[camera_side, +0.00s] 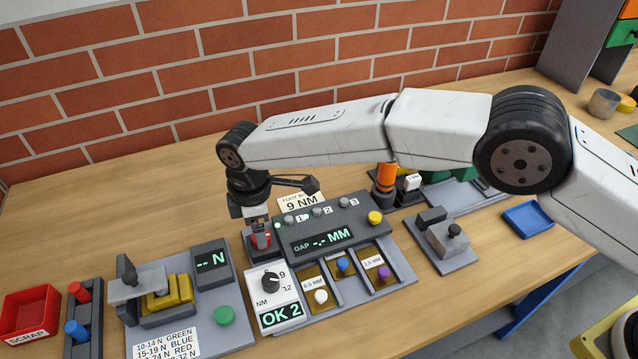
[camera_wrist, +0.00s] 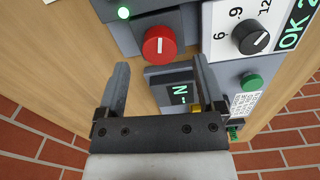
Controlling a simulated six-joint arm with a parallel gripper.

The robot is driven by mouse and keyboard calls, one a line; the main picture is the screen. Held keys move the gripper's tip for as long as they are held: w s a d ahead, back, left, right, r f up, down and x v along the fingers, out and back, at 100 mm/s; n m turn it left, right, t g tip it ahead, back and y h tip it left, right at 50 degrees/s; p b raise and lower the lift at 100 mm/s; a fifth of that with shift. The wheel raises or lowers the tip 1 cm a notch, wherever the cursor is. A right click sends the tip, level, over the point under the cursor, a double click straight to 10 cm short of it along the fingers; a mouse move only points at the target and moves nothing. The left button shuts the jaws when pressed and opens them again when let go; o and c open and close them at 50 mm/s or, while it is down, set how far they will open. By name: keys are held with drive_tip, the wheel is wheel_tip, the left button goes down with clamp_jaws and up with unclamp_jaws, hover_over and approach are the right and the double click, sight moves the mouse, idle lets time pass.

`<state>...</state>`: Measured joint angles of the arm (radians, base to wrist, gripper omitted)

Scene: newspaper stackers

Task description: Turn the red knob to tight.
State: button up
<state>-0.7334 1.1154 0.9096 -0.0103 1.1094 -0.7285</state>
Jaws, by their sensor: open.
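In the wrist view my gripper (camera_wrist: 158,75) is open, with one finger on each side of the picture's middle. The red knob lies beyond the fingertips, between their lines, and nothing is between the fingers.
A white dial box (camera_side: 272,299) reading OK 2 stands close in front. The gap panel (camera_side: 322,243) is to the right, with a lit green lamp. A force gauge (camera_side: 211,265) is to the left. The scrap bin (camera_side: 28,311) is far left.

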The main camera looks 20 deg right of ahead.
drive_tip(key=shift+f, duration=1.65)
clamp_jaws()
drive_tip(key=shift+m, duration=0.4)
drive_tip(key=m, duration=1.2)
drive_tip(key=shift+w, duration=0.1)
